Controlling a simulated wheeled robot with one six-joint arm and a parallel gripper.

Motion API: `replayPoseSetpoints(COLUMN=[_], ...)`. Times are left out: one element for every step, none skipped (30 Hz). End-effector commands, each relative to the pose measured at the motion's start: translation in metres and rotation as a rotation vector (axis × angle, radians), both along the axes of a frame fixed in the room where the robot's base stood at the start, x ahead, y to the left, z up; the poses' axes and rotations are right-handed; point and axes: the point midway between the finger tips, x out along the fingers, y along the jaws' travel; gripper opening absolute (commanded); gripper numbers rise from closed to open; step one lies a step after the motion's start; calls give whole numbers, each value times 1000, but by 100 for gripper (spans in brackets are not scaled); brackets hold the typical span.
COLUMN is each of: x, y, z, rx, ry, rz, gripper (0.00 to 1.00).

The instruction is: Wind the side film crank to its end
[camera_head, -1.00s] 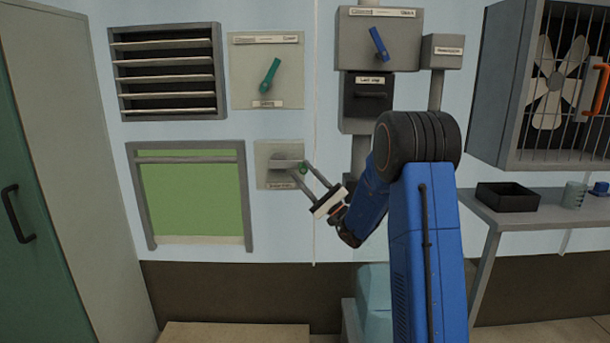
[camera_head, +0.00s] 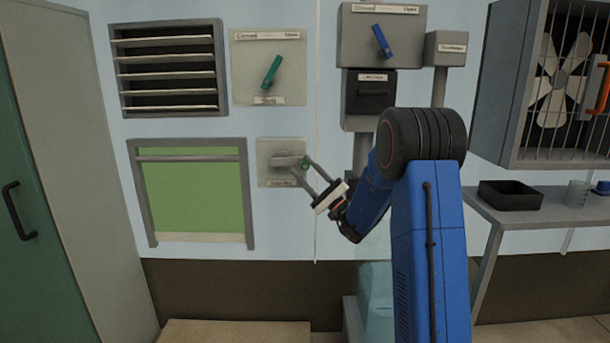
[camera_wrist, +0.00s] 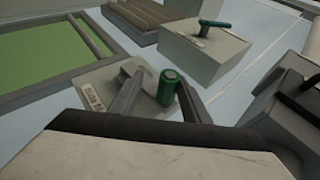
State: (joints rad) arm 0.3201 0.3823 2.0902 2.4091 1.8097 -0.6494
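The side film crank is a grey arm (camera_head: 287,161) on a pale square plate (camera_head: 264,150), with a green knob (camera_head: 304,164) at its right end. The arm points right and lies about level. My gripper (camera_head: 303,169) reaches the knob from the lower right. In the wrist view the green knob (camera_wrist: 167,88) stands between the two fingers. The right finger is close against the knob, and contact is unclear. A gap shows between the left finger and the knob. The label below the crank is partly hidden. The green film window (camera_head: 196,198) is left of the crank.
A teal lever (camera_head: 271,72) on its plate is above the crank, beside a louvred vent (camera_head: 165,70). A blue lever (camera_head: 382,42) on a grey box is at the upper right. A shelf with a black tray (camera_head: 510,195) and a caged fan (camera_head: 560,85) are at the right.

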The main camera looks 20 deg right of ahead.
Motion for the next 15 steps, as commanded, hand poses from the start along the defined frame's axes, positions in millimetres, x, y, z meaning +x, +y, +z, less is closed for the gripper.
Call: replayPoseSetpoints(x=[-1, -1, -1, -1, -1, -2, -2, -2, -2, -2, -2, -2, -2, -2, -2], y=[1, 1, 1, 1, 1, 1, 0, 0, 0, 0, 0, 0, 0, 0, -1], z=[10, 16, 24, 29, 35, 42, 47, 52, 59, 63, 67, 72, 75, 78, 81], rx=[-1, -2, -2, -1, -2, -2, -2, -1, -1, -1, -1, 0, 0, 0, 1], ry=[-5, -6, -6, -7, -7, -7, -7, -8, -8, -8, -8, -9, -9, -9, -9], rz=[0, 1, 1, 0, 0, 0, 0, 0, -1, -1, -1, -1, -1, -1, -2], gripper=[41, 41, 41, 41, 41, 41, 41, 41, 41, 41, 41, 41, 41, 41, 41])
